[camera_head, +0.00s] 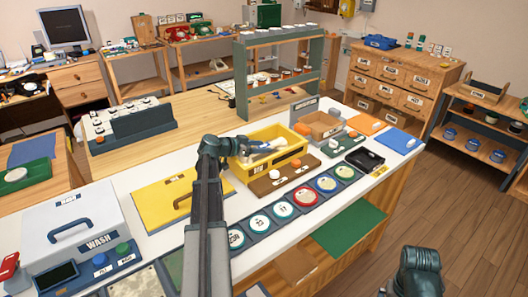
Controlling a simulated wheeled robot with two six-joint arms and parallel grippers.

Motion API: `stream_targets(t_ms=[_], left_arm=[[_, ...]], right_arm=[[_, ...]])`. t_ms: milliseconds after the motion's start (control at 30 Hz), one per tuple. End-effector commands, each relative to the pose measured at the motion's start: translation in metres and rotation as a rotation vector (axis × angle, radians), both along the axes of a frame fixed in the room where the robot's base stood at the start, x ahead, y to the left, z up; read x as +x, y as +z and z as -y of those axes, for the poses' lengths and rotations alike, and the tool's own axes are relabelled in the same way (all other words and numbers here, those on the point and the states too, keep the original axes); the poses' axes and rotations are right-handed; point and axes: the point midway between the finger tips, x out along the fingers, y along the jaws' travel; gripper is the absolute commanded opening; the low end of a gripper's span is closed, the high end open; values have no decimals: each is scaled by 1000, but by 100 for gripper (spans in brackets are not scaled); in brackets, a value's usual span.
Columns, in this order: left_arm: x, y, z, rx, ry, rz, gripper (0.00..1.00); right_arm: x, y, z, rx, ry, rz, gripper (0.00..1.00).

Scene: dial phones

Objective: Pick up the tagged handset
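My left arm reaches up from the bottom middle, and my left gripper (247,150) points right, over the left end of a yellow bin (257,170) on the white counter. A pale, elongated item (276,145) shows in the bin by the gripper's tip. It may be a handset, but it is too small to be sure, and I see no tag on it. I cannot tell whether the fingers are open or touch it. Part of my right arm shows at the bottom right; its gripper fingers cannot be made out.
A yellow lidded panel (165,203) and a WASH box (72,225) stand left. A brown box (318,127) and a black case (365,160) stand right.

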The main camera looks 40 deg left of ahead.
Motion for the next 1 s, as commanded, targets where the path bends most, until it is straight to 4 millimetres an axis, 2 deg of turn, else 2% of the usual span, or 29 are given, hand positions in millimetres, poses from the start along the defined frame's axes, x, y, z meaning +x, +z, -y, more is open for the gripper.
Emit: stream_targets(t_ms=[33, 300, 767, 1000], left_arm=[[0, 0, 0, 0, 0, 0, 49], [0, 0, 0, 0, 0, 0, 0], [0, 1, 0, 0, 0, 1, 0], [0, 14, 0, 0, 0, 1, 0]], right_arm=[[0, 0, 0, 0, 0, 0, 100], [0, 0, 0, 0, 0, 0, 100], [0, 1, 0, 0, 0, 0, 100], [0, 14, 0, 0, 0, 0, 100]])
